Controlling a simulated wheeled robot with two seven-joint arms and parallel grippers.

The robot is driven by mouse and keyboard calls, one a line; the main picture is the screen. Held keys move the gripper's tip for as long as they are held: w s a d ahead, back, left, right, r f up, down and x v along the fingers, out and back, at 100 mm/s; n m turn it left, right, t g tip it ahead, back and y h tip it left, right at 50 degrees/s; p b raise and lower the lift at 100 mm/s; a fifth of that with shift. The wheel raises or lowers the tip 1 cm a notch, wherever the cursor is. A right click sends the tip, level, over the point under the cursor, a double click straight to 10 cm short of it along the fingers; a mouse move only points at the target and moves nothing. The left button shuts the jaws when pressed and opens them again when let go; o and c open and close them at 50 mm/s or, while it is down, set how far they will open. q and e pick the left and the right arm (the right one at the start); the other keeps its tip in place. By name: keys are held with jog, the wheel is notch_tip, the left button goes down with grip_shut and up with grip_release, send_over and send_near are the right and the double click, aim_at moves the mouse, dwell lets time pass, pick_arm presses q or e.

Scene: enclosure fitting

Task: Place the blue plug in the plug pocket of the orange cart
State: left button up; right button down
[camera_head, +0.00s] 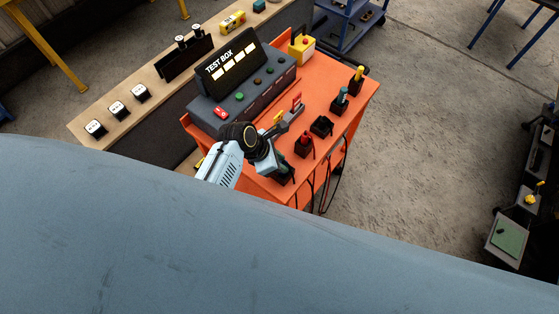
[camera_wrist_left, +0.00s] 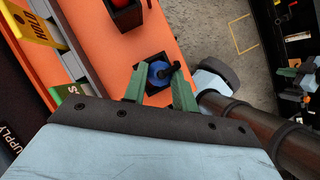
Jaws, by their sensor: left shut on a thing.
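The orange cart (camera_head: 352,108) stands in the middle of the head view, with a row of black pockets along its right side. My left gripper (camera_head: 281,172) is at the near end of that row. In the left wrist view, my left gripper's green fingers (camera_wrist_left: 159,88) are shut on the blue plug (camera_wrist_left: 159,74). The plug is directly over or in a square black pocket (camera_wrist_left: 148,57); I cannot tell how deep it sits. The gripper mostly hides the plug in the head view. My right gripper is not in view.
A red plug (camera_head: 304,139) stands in the neighbouring pocket, followed by an empty black pocket (camera_head: 321,126), a teal plug (camera_head: 341,97) and a yellow plug (camera_head: 358,74). The test box (camera_head: 240,80) stands on the cart's left side. Cables hang off the cart's right edge. Open floor lies to the right.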

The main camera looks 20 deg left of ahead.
pick_arm(q)
jog(key=shift+f, duration=0.35)
jog(key=o, duration=1)
jog(key=shift+r, duration=0.1)
jog(key=v, duration=1.2)
